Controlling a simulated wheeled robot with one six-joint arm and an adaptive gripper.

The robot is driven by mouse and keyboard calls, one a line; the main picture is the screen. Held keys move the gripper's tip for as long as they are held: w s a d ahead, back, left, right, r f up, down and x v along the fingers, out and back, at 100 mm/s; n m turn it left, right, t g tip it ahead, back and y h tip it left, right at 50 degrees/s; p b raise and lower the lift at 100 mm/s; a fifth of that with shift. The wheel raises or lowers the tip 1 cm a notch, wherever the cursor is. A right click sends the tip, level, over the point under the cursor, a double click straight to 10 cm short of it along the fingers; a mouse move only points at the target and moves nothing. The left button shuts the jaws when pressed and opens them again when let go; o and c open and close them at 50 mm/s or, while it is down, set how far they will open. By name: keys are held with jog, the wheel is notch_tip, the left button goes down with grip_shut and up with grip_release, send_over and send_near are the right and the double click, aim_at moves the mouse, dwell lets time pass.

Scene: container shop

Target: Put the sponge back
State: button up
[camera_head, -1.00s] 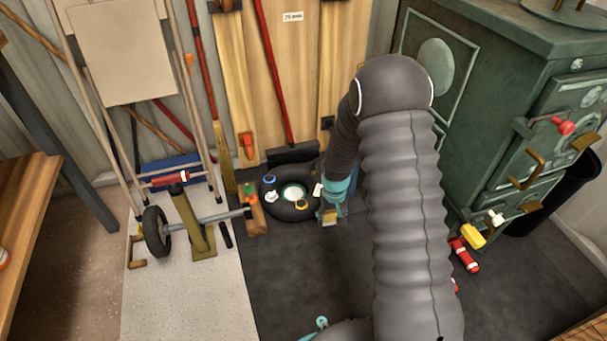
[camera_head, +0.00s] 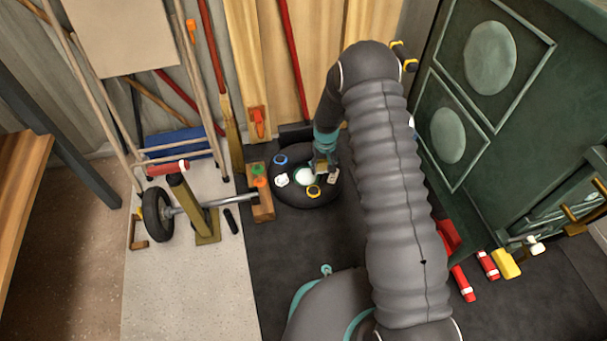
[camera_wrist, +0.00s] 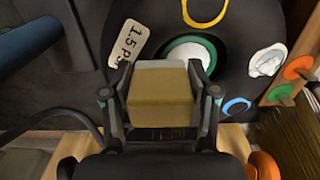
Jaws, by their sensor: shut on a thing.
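My gripper (camera_wrist: 160,105) is shut on the sponge (camera_wrist: 161,97), a yellowish block with a pale grey face, held between both fingers in the wrist view. In the head view my gripper (camera_head: 323,163) is over the right part of a black round tyre-like object (camera_head: 292,202) on the dark floor. The sponge is small and partly hidden by my arm there. The round object has a white-green centre disc (camera_head: 304,177), and blue, yellow and white pieces lie on it. A tag (camera_wrist: 129,43) marked "1.5 ps" lies beside the sponge in the wrist view.
A wooden strip (camera_head: 261,205) with green and orange pieces stands left of the round object. A wheeled axle (camera_head: 160,218) is farther left. A green cabinet (camera_head: 500,110) is at right, with red cylinders (camera_head: 462,284) and a yellow block (camera_head: 505,264) near its foot.

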send_over(307, 180)
notch_tip(307, 180, down, 3)
jog(key=shift+f+b, duration=0.2)
jog(key=shift+b, duration=0.1)
jog(key=shift+f+b, duration=0.3)
jog(key=shift+f, duration=1.65)
jog(key=shift+f, duration=0.1)
jog(key=shift+f, duration=0.1)
jog(key=o, duration=1.1)
jog(key=shift+r, duration=0.2)
